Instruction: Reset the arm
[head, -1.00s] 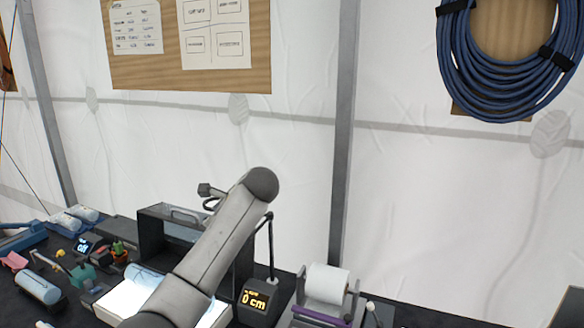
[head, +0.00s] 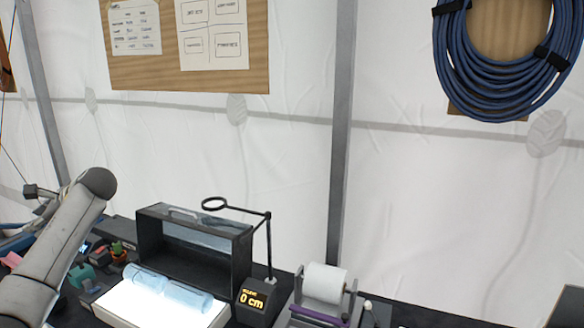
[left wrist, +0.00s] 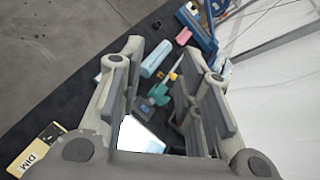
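My left arm rises from the lower left of the head view, and its rounded grey joint stands at the left above the table. The arm mostly hides the left gripper there. In the left wrist view my left gripper (left wrist: 163,52) has its two fingers spread wide apart, with nothing held between them. It hangs above the cluttered dark table. My right arm and gripper show in neither view.
A glowing white panel (head: 125,306) bears pale blue, clear cylinders (head: 186,298). Behind it stands a black open-front box (head: 240,262). A "0 cm" display (head: 255,302) and a white roll (head: 325,280) stand to the right. A blue cable coil (head: 450,75) hangs on the wall.

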